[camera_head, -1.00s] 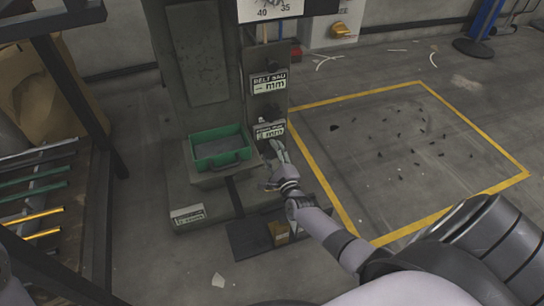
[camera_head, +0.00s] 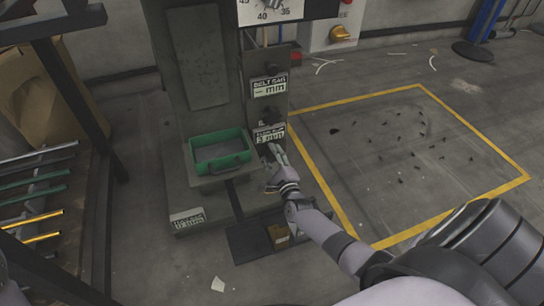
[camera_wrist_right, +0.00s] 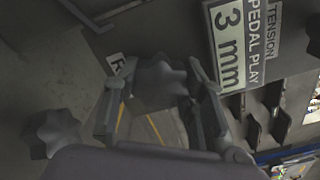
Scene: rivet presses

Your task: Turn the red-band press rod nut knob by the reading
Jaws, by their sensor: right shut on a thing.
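The grey press (camera_head: 200,60) stands at centre left in the head view. Its lower label plate (camera_head: 269,134) reads 3 mm; the right wrist view shows the pedal play plate (camera_wrist_right: 240,50) with the same 3 mm. My right gripper (camera_head: 273,152) is at the press front, just below this plate. In the wrist view my right gripper (camera_wrist_right: 160,100) has its two fingers on either side of a dark lobed knob (camera_wrist_right: 158,82), shut on it. I cannot see a red band on this knob. My left gripper is not in view.
A second dark lobed knob (camera_wrist_right: 52,132) shows at lower left in the wrist view. A green tray (camera_head: 221,163) sits on the press ledge. A belt sag plate (camera_head: 269,87) and a dial (camera_head: 272,8) are above. A rack of rods (camera_head: 35,200) stands left; yellow-marked floor (camera_head: 410,150) lies right.

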